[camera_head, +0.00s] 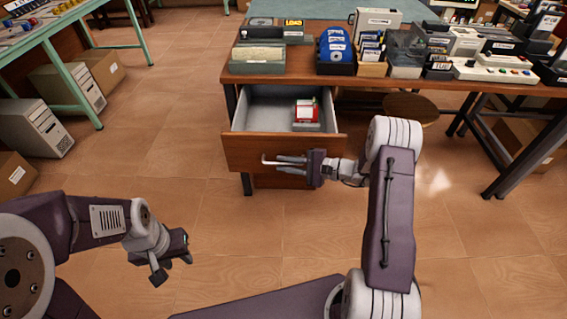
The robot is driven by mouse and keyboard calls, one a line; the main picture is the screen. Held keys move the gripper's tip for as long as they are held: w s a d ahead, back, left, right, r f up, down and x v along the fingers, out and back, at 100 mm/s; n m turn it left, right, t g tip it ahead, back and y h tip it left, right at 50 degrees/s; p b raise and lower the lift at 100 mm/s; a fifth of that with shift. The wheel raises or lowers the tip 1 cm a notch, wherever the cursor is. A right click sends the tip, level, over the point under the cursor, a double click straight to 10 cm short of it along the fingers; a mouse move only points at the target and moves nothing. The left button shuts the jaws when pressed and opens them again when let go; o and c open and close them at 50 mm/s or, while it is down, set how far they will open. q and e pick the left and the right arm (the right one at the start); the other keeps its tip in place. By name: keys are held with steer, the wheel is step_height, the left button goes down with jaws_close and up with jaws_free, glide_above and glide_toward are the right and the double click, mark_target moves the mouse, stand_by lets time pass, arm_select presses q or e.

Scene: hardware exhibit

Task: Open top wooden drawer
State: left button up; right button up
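The top wooden drawer (240,151) stands pulled out from under the left part of the desk. Its front is wood and its inside is grey. A small red and white item (306,112) lies inside at the right. My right gripper (277,163) is at the drawer front, its fingers pointing left, at a pale handle (267,159). Whether the fingers grip the handle is too small to tell. My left gripper (173,266) hangs over the floor at the lower left, away from the drawer, with its fingers apart and empty.
The wooden desk (290,81) holds several devices and boxes, including a blue item (336,46). A round stool (411,107) stands right of the drawer. At left are a green-framed table (60,62), computer cases (33,127) and cardboard boxes. The floor in front is clear.

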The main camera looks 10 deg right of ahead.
steer(key=p+v, duration=0.1)
steer(key=v, duration=0.7)
steer(key=shift+d, duration=0.15)
steer(key=shift+s+r, duration=0.1)
